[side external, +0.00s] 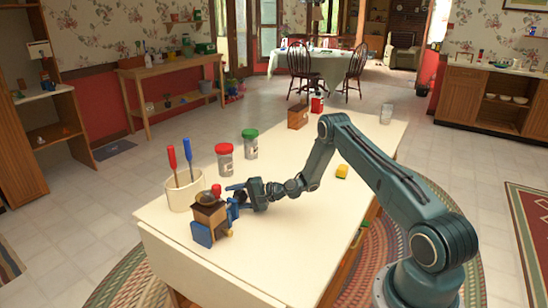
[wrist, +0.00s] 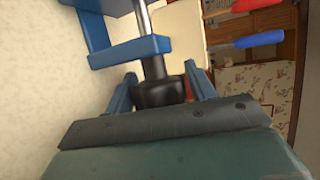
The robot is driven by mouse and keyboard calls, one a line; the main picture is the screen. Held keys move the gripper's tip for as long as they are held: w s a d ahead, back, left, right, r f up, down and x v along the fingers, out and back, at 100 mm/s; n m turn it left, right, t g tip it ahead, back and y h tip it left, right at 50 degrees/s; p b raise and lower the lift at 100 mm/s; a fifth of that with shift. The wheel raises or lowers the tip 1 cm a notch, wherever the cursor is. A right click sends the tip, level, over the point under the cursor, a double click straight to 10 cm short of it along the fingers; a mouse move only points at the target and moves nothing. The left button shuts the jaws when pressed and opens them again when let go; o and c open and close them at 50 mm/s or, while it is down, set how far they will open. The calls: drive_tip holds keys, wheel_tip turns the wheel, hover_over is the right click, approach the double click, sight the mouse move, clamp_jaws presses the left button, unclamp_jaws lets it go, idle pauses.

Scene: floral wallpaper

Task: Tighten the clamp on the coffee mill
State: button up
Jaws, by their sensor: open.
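The coffee mill (side external: 208,212), a brown wooden box with a dark dome and a red knob, stands at the near left corner of the table. Its blue clamp (side external: 203,234) shows at its base and side, and in the wrist view as a blue frame (wrist: 130,50). A metal screw (wrist: 147,25) passes through the frame and ends in a black knob (wrist: 158,92). My gripper (side external: 236,193) is at the mill's right side. In the wrist view its open fingers (wrist: 161,88) stand either side of the knob. Contact with the knob cannot be told.
A cream crock (side external: 184,194) with a red and a blue screwdriver stands behind the mill. A red-lidded jar (side external: 224,160) and a green-lidded jar (side external: 250,144) are behind my gripper.

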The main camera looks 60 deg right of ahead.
drive_tip(key=v, duration=1.3)
drive_tip(key=shift+s+d, duration=0.2)
drive_tip(key=shift+s, duration=0.15)
idle(0.4)
drive_tip(key=o, duration=0.3)
drive_tip(key=n, duration=0.3)
drive_tip(key=w+n+g+y, duration=0.1)
drive_tip(key=shift+a+r+n, duration=0.35)
drive_tip(key=shift+a+n, duration=0.05)
drive_tip(key=w+d+r+n+g+h, duration=0.1)
drive_tip(key=r+n+g, duration=0.3)
drive_tip(key=n, duration=1)
drive_tip(key=w+d+r+n+g+h, duration=0.1)
drive_tip(key=w+r+n+g, duration=0.3)
drive_tip(key=n, duration=1)
drive_tip(key=shift+r+n+g, duration=0.3)
drive_tip(key=shift+r+g, duration=0.1)
drive_tip(key=shift+r, duration=0.5)
drive_tip(key=shift+f, duration=0.15)
